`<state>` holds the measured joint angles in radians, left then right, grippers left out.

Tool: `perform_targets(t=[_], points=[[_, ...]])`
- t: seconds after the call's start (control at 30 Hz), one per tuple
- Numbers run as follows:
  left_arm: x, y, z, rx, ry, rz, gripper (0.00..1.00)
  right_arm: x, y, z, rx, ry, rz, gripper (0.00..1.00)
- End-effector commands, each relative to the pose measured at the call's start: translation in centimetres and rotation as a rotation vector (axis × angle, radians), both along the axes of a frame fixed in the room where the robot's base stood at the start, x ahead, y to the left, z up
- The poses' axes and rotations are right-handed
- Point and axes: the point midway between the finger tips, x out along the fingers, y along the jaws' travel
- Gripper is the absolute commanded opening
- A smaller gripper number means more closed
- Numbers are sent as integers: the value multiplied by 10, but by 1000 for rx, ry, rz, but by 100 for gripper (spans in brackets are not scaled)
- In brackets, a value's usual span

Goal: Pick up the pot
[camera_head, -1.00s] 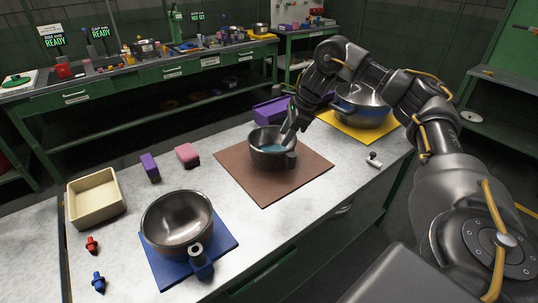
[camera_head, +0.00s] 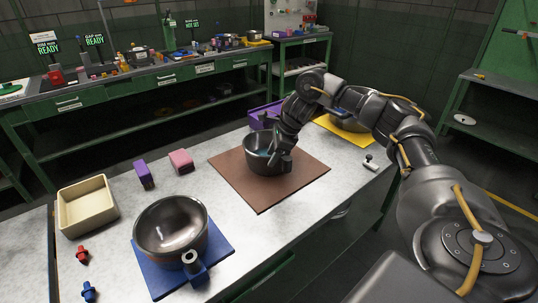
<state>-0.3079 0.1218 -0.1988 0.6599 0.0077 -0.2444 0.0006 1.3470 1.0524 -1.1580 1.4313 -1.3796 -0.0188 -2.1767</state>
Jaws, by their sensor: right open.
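A dark grey pot (camera_head: 256,163) with something bluish inside stands upright on the brown mat (camera_head: 304,186) in the middle of the table. My right gripper (camera_head: 281,160) is open and low at the pot's right side, where the pot's handle is. It covers the handle and part of the rim, and I cannot tell whether it touches them. A shiny metal pot (camera_head: 168,232) with a handle toward me sits on the blue mat (camera_head: 222,254) at the front. Another pot (camera_head: 347,122) stands on the yellow mat (camera_head: 328,124), mostly behind my right arm. My left gripper is out of view.
A cream tray (camera_head: 88,212) is at the left end. A purple block (camera_head: 144,174) and a pink block (camera_head: 181,161) lie left of the brown mat. A purple bin (camera_head: 262,114) is behind it. Red (camera_head: 82,254) and blue (camera_head: 89,290) pieces lie at the front left.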

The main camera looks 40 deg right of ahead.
Motion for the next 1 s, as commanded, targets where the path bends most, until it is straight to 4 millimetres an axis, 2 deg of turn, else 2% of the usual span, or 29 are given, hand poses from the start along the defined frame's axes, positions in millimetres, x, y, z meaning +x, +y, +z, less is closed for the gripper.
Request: perform_targets(t=[0.2,0.47,0.57,0.8,1.0], points=[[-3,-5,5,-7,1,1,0,8,5,-24,-1,2,-1,42],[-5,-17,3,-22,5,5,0,10,6,-27,-1,-1,0,42],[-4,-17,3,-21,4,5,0,9,6,-27,-1,-1,0,31],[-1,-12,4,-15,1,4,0,10,6,-27,0,-1,-1,0],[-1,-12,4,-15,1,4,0,9,6,-27,0,-1,-1,0]])
